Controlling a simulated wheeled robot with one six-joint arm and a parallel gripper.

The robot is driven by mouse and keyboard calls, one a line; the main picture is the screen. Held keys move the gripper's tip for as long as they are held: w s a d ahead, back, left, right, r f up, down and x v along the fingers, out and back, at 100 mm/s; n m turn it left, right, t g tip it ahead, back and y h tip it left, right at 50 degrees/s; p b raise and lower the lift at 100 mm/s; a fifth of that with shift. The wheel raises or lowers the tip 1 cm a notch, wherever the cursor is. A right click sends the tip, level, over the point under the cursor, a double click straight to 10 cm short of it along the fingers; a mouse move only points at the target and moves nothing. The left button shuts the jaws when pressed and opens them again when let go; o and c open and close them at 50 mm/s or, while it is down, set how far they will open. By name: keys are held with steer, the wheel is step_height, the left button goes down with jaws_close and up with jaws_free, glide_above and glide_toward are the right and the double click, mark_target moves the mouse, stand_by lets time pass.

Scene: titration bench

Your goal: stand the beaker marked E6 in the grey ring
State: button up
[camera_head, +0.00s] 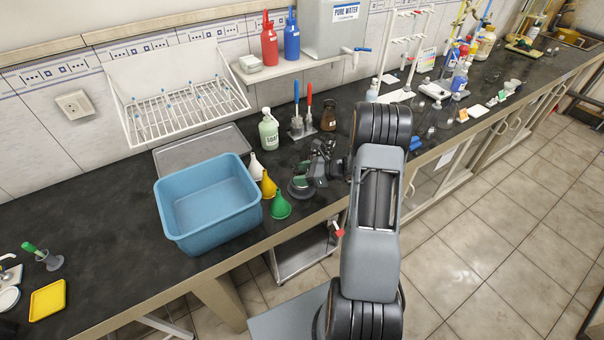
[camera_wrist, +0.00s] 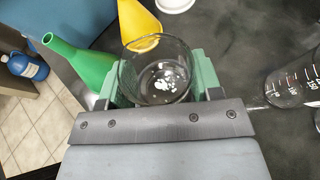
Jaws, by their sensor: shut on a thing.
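My gripper (camera_wrist: 155,82) has green fingers on both sides of a clear glass beaker (camera_wrist: 158,72) and is shut on it. I look down into the beaker's open mouth; a white patch shows through the glass, but I cannot read it as E6. In the head view my gripper (camera_head: 320,165) is over the bench, right of the funnels, and the beaker is hard to make out there. A dark round shape (camera_head: 299,188) lies below the gripper; I cannot tell whether it is the grey ring. No grey ring is clear in either view.
Another graduated glass (camera_wrist: 292,88) is to the right. A blue basin (camera_head: 208,205) stands left; a soap bottle (camera_head: 269,130) and brown bottle (camera_head: 329,116) stand behind.

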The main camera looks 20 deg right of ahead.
steer(key=shift+f+b, duration=0.6)
steer(key=shift+b, duration=0.05)
steer(key=o, duration=1.1)
steer(key=shift+c, duration=0.2)
steer(key=shift+r+p, duration=1)
steer(key=b+v, duration=0.3)
steer(key=v, duration=0.8)
steer(key=s+a+r+n+g+h, duration=0.2)
steer(key=s+a+r+n+g, duration=0.1)
steer(key=a+n, duration=0.3)
steer(key=s+a+r+n+g+h, duration=0.1)
steer(key=s+a+r+n+g, duration=0.3)
steer(key=a, duration=0.3)
steer(key=s+a+r+n+t+h, duration=0.1)
steer(key=s+a+r+n+h, duration=0.2)
steer(key=n, duration=0.5)
steer(key=s+a+r+n+t+h, duration=0.1)
steer(key=s+a+r+n+h, duration=0.1)
steer(key=n, duration=0.6)
steer(key=s+r+h, duration=0.1)
steer(key=s+h, duration=0.1)
steer(key=s, duration=0.1)
steer(key=shift+s+a+t+h, duration=0.35)
steer(key=shift+a+t+h, duration=0.05)
